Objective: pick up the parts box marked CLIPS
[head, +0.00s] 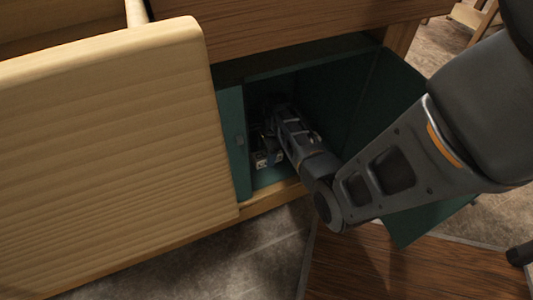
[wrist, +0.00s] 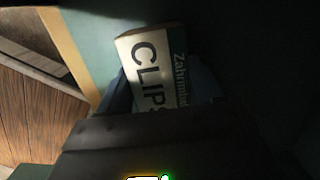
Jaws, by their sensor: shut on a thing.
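The parts box marked CLIPS (wrist: 152,68) shows in the wrist view, with a white label in dark letters and a teal strip beside it. Its near end is hidden behind my gripper (wrist: 155,112), which is shut on it. In the head view my gripper (head: 268,132) reaches inside a dark green compartment (head: 236,140) under the console. A small pale patch with dark marks (head: 268,158) shows below the gripper there. It may be the box's label, but I cannot read it.
An open green door (head: 428,215) stands to the right of the compartment, close to my arm. A pale wooden drawer front (head: 105,150) juts out at the left. A wooden top (head: 300,27) lies above. The compartment's interior is dark.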

